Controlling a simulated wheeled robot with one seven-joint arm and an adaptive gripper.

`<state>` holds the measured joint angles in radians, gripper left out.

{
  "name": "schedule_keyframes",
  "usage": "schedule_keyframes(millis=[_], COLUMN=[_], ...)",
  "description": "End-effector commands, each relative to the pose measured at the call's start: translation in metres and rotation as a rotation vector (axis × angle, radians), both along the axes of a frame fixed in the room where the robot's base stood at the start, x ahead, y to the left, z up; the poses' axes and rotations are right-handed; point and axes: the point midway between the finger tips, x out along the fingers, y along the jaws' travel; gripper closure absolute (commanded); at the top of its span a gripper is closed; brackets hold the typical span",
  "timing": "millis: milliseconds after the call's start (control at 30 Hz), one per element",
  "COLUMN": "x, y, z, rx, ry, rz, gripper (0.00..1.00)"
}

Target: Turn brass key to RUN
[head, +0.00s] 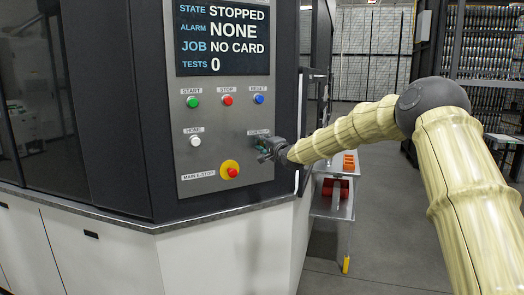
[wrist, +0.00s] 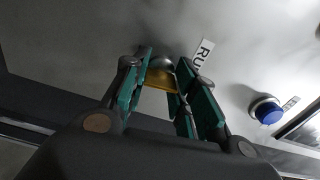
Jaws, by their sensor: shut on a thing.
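In the wrist view, the brass key (wrist: 159,78) sits in a round metal lock on the grey panel. My gripper (wrist: 166,72) is shut on it, with teal finger pads on either side. A white label (wrist: 203,53) beside the key shows the letters "RU"; the rest is covered by a finger. In the head view, my gripper (head: 266,147) is against the right side of the control panel (head: 226,150), under a small label. There the key is hidden by the gripper, and its exact angle cannot be told.
The screen (head: 222,38) reads STOPPED, alarm NONE, job NO CARD, tests 0. Green (head: 193,102), red (head: 227,100) and blue (head: 259,99) buttons are above; the white HOME button (head: 195,141) and the yellow-ringed emergency stop (head: 230,171) are left of my gripper.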

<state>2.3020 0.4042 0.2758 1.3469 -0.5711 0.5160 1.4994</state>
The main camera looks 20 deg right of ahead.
Motion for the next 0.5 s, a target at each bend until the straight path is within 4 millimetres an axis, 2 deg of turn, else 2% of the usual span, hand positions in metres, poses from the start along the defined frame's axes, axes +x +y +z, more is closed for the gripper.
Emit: schedule_keyframes(millis=[200, 500], x=[0.0, 0.0], y=[0.0001, 0.0004], z=[-0.0041, -0.0024], rx=[-0.183, -0.36], ry=[-0.033, -0.068], rz=[0.0, 0.0], gripper=[0.96, 0.96])
